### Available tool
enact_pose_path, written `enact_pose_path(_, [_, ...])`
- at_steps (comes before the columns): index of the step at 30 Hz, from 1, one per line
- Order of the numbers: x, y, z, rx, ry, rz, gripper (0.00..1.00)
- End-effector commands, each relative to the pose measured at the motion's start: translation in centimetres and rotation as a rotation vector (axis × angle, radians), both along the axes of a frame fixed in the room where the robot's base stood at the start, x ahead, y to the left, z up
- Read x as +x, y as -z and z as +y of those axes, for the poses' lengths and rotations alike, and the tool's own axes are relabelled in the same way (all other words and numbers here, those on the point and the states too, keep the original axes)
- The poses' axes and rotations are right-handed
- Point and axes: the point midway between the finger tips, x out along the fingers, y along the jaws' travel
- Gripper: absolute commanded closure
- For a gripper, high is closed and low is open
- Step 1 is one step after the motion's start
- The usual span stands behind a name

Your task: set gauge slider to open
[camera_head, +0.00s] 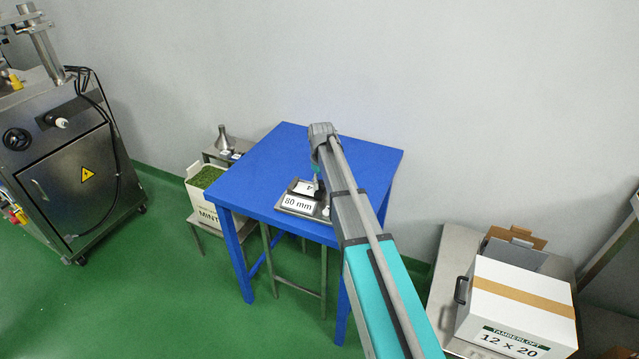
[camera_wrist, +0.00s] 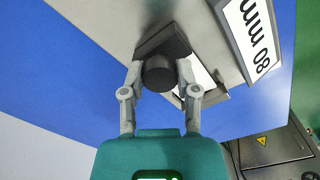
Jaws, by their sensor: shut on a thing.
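The gauge (camera_head: 294,207) is a grey metal plate with an "80 mm" label, lying near the front edge of the blue table. In the wrist view its plate (camera_wrist: 205,38) and label (camera_wrist: 250,35) show at the upper right. The slider (camera_wrist: 160,72) is a dark block with a round dark knob. My gripper (camera_wrist: 160,75) has a finger on each side of the knob and is shut on it. Which end of the slider's travel is open cannot be told.
The blue table (camera_head: 270,165) is otherwise largely bare. A box of green leaves marked "MINT" (camera_head: 205,190) stands to its left, with a metal funnel (camera_head: 223,138) behind. A white "TAMBERLOFT" carton (camera_head: 520,305) stands at the right. A steel machine (camera_head: 80,180) is at far left.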

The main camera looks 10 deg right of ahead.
Motion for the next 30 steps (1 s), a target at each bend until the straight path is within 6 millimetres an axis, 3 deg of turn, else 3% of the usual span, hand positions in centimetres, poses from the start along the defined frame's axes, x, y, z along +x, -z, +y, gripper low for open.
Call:
enact_pose_path(21, [-1.4, 0.0, -2.3, -0.005, 0.001, 0.002, 1.00])
enact_pose_path(22, [-1.4, 0.0, -2.3, -0.005, 0.002, 0.002, 0.56])
enact_pose_path(27, [-1.4, 0.0, -2.2, -0.004, 0.001, 0.002, 0.25])
enact_pose_path(30, [-1.3, 0.0, -2.2, -0.003, 0.001, 0.001, 0.25])
